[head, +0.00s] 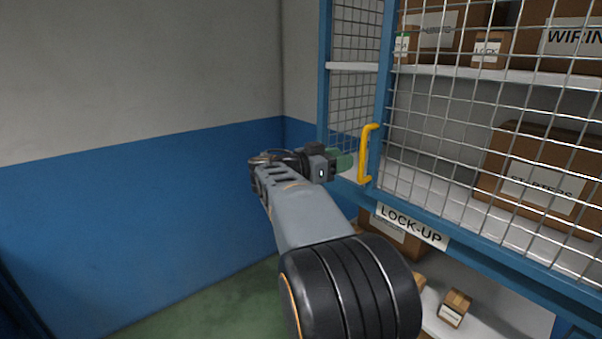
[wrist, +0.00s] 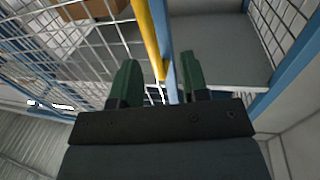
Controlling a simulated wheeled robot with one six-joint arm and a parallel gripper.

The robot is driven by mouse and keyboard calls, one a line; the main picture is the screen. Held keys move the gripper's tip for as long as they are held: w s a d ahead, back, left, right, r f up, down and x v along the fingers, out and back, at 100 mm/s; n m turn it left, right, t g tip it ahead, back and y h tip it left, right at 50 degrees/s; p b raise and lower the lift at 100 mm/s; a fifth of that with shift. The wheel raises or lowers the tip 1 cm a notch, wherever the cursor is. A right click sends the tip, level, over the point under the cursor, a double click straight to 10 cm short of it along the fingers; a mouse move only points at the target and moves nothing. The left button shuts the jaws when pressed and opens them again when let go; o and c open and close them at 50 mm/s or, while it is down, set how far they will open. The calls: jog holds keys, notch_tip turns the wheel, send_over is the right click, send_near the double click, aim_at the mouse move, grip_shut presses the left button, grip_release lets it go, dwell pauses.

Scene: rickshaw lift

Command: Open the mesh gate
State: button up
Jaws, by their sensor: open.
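The mesh gate (head: 450,120) is a wire grid in a blue frame on the lock-up cage. Its yellow upright handle (head: 366,153) is on the left edge of the frame, and also shows in the wrist view (wrist: 149,40). In the wrist view, an unmeshed gap shows to the right of the gate's edge post; I cannot tell how far the gate stands from the cage. My gripper (head: 344,161) is at the handle's left. Its green fingers (wrist: 158,75) are open, with the handle's lower part between them in the picture. No clear contact shows.
Shelves behind the mesh hold several cardboard boxes (head: 541,180). A LOCK-UP sign (head: 411,226) is on the lower rail. A blue and grey wall (head: 140,220) closes the left side, with green floor (head: 215,310) below.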

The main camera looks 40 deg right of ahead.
jog(key=b+v, duration=0.4)
jog(key=v, duration=0.5)
jog(key=shift+a, duration=0.4)
jog(key=shift+w, duration=0.15)
jog(key=shift+f+b, duration=0.15)
jog(key=shift+b, duration=0.5)
